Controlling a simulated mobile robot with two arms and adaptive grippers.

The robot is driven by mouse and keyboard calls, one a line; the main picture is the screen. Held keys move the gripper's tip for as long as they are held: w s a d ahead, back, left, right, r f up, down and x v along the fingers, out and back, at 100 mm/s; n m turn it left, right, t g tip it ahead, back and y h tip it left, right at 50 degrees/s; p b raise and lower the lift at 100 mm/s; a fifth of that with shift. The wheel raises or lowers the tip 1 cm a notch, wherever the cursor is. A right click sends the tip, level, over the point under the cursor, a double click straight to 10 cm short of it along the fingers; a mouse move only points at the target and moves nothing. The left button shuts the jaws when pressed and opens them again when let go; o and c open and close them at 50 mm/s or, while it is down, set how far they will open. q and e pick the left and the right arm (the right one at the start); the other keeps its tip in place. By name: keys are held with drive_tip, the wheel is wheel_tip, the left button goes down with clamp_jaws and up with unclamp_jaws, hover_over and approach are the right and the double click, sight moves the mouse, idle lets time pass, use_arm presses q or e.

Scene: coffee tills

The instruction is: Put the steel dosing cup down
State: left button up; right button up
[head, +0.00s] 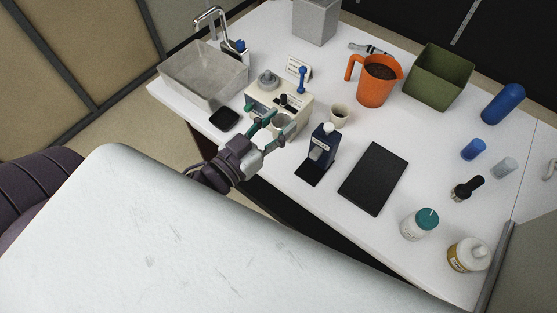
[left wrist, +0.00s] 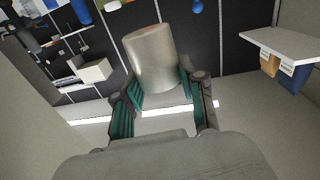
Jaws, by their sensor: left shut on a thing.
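My left gripper (head: 284,128) reaches in from the left over the table's near edge, its teal fingers shut around the steel dosing cup (head: 280,121). The left wrist view shows the grey metal cup (left wrist: 155,60) between the two teal fingers (left wrist: 166,98). In the head view the cup appears in front of the cream coffee machine (head: 263,97), partly hidden by the fingers. I cannot tell whether its base touches anything there. My right gripper is not in view.
A navy grinder (head: 322,147) stands just right of the gripper, with a cream cup (head: 339,112) behind it. A black mat (head: 373,180) lies farther right. A small black pad (head: 224,119) lies to the left, before a grey basin (head: 200,80). An orange jug (head: 375,90) stands behind.

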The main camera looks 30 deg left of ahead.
use_arm(q)
drive_tip(key=y, duration=0.1)
drive_tip(key=s+n+y, duration=0.1)
drive_tip(key=n+y, duration=0.1)
drive_tip(key=shift+s+a+f+t, duration=0.15)
drive_tip(key=shift+a+f+t, duration=0.15)
drive_tip(key=shift+s+f+n+y, duration=0.2)
drive_tip(key=shift+n+y, duration=0.2)
drive_tip(key=shift+y, duration=0.3)
drive_tip(key=shift+f, duration=0.15)
